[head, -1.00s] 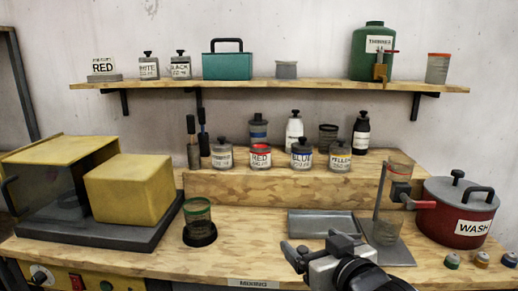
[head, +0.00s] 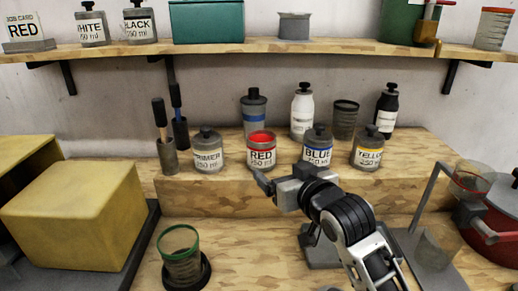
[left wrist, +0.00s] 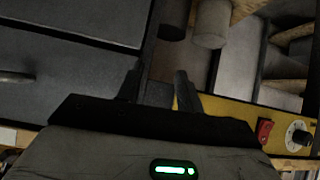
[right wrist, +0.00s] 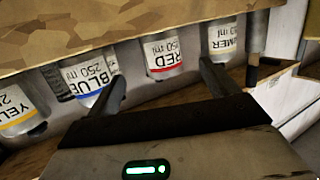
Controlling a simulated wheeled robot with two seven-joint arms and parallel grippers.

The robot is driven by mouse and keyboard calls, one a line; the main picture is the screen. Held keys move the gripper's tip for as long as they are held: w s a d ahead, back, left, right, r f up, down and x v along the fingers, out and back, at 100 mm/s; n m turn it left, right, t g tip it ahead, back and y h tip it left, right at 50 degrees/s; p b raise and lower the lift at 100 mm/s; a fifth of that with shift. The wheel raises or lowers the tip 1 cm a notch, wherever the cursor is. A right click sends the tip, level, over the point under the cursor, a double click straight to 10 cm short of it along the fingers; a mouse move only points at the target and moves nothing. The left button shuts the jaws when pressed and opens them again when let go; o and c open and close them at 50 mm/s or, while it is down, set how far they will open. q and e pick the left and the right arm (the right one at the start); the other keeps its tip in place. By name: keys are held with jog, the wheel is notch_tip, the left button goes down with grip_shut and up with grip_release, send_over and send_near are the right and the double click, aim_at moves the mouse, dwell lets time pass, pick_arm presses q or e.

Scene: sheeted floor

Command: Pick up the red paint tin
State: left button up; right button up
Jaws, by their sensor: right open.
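The red paint tin (head: 261,155), with a red top and a RED label, stands on the wooden riser between the primer tin (head: 207,152) and the blue tin (head: 317,148). My right gripper (head: 279,182) is open and empty, in front of and slightly below the red tin. In the right wrist view, the red tin (right wrist: 163,54) shows upside down beyond and between the spread fingers. My left gripper (left wrist: 157,85) shows only in its wrist view. Its fingers are apart with nothing between them.
A yellow tin (head: 367,148) stands right of the blue one; bottles and a jar stand behind. Two brushes in holders are at left. A green-rimmed cup (head: 180,255) sits on the bench, near a yellow box (head: 75,220). A shelf (head: 240,53) runs above.

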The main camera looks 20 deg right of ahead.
aim_at(267, 160)
jog(key=x, duration=0.6)
jog(key=shift+w+f, duration=0.15)
jog(key=shift+w, duration=0.15)
jog(key=shift+r+p+x, duration=0.1)
jog(key=shift+p+x, duration=0.3)
jog(key=shift+x, duration=0.95)
jog(key=shift+r+p+x, duration=0.15)
jog(key=shift+p+x, duration=0.25)
jog(key=shift+x, duration=0.95)
jog(key=shift+a, duration=0.1)
jog(key=c, duration=1.2)
jog(key=shift+r, duration=0.1)
jog(key=shift+c, duration=0.5)
